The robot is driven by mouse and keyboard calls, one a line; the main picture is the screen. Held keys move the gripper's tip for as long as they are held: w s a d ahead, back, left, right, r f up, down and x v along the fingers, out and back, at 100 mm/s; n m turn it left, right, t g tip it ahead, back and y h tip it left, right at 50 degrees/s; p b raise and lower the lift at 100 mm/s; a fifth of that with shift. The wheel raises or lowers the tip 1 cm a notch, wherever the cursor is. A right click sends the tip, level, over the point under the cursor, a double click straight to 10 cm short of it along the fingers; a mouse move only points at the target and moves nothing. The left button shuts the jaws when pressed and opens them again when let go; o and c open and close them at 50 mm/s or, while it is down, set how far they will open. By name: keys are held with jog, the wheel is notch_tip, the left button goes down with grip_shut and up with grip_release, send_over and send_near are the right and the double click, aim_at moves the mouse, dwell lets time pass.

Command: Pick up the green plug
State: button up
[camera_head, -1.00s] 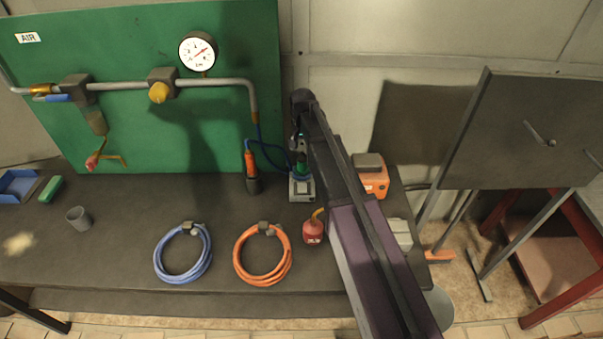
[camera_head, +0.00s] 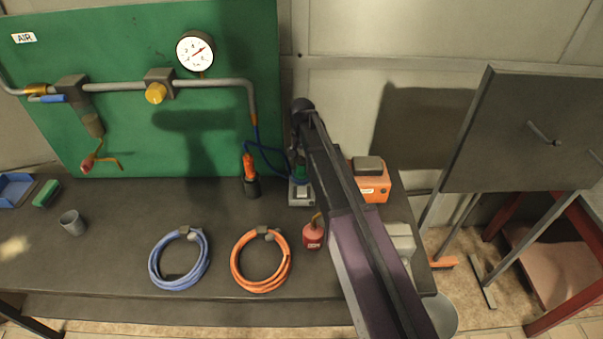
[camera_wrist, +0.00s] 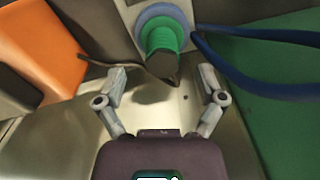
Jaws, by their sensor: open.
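The green plug (camera_wrist: 162,38) shows in the wrist view at the top middle, with a blue-grey ring around its base on a grey plate. My gripper (camera_wrist: 162,72) is open, its two fingers spread on either side of the plug's near end, with nothing held. I cannot tell how far the fingers are from the plug in depth. In the head view the plug (camera_head: 301,171) is a small green patch above a grey box (camera_head: 300,195) on the bench, partly hidden by my arm.
A blue hose runs close to the plug's right in the wrist view (camera_wrist: 250,84). An orange box (camera_head: 371,184) stands to the right of the grey box, and a red can (camera_head: 312,236) in front. An orange-and-black fitting (camera_head: 250,178) stands to the left. Coiled hoses lie on the bench front.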

aim_at(302, 162)
jog(key=shift+w+f+b, duration=0.15)
jog(key=shift+f+b, duration=2.25)
jog(key=shift+f, duration=0.1)
grip_shut()
